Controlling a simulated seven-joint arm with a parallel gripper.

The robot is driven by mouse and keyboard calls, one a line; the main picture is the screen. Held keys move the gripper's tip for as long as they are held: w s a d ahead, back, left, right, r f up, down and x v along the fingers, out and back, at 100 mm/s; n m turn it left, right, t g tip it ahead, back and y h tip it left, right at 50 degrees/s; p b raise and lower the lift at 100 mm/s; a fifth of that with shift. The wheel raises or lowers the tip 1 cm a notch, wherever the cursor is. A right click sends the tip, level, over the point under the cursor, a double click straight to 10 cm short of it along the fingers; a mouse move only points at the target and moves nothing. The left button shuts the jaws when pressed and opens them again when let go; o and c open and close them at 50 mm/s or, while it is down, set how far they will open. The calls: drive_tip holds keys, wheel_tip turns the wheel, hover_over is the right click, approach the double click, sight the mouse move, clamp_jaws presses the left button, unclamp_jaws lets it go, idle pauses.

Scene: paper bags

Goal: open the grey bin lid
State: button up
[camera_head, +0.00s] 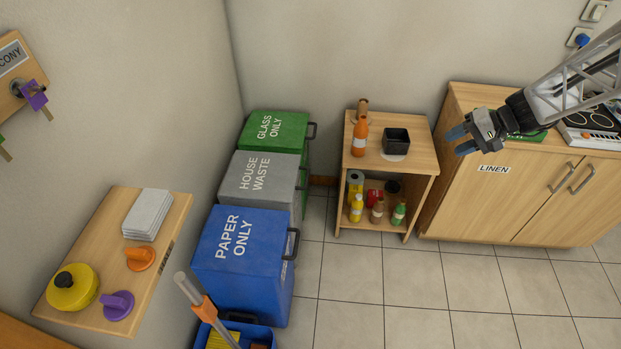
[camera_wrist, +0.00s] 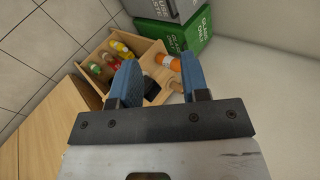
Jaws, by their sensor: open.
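The grey bin (camera_head: 264,183) stands between the green and blue bins along the left wall. Its grey lid, marked HOUSE WASTE, lies flat and shut, with a dark handle (camera_head: 301,180) on its right side. A small part of the grey bin (camera_wrist: 176,8) shows at the top of the wrist view. My gripper (camera_head: 460,141) is open and empty. It is high at the right, in front of the linen cabinet, far from the bin. Its blue fingers also show in the wrist view (camera_wrist: 160,85), apart from each other.
The blue paper bin (camera_head: 240,262) and green glass bin (camera_head: 273,131) flank the grey one. A wooden shelf (camera_head: 420,163) with several bottles and a black pot (camera_head: 395,141) stands between gripper and bins. A broom (camera_head: 205,308) leans at front. Tiled floor right of the bins is free.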

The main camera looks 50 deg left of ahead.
drive_tip(key=w+a+f+n+g, duration=0.1)
drive_tip(key=a+f+g, duration=0.1)
drive_tip(key=a+f, duration=0.7)
drive_tip(key=n+g+y, duration=0.1)
drive_tip(key=g+y, duration=0.1)
drive_tip(key=y, duration=0.1)
approach(308, 178)
drive_tip(key=w+d+r, duration=0.3)
drive_tip(key=d+r, duration=0.2)
drive_tip(key=r, duration=0.4)
drive_tip(key=shift+n+g+y, duration=0.3)
drive_tip(key=shift+g+y, duration=0.2)
drive_tip(key=shift+g, duration=0.2)
drive_tip(key=s+a+f, duration=0.1)
drive_tip(key=a+f, duration=0.1)
drive_tip(key=f, duration=0.1)
drive_tip(key=s+a+f, duration=0.2)
drive_tip(key=a+f, duration=0.1)
drive_tip(key=f, duration=0.1)
drive_tip(key=s+a+f, duration=0.2)
drive_tip(key=f, duration=0.2)
drive_tip(key=shift+s+a+f, duration=0.2)
drive_tip(key=shift+s+a, duration=0.05)
drive_tip(key=shift+a, duration=0.1)
drive_tip(key=shift+s+a+f, duration=0.15)
drive_tip(key=shift+f, duration=0.1)
drive_tip(key=shift+s+a, duration=0.1)
drive_tip(key=x, duration=0.7)
drive_tip(key=shift+a, duration=0.2)
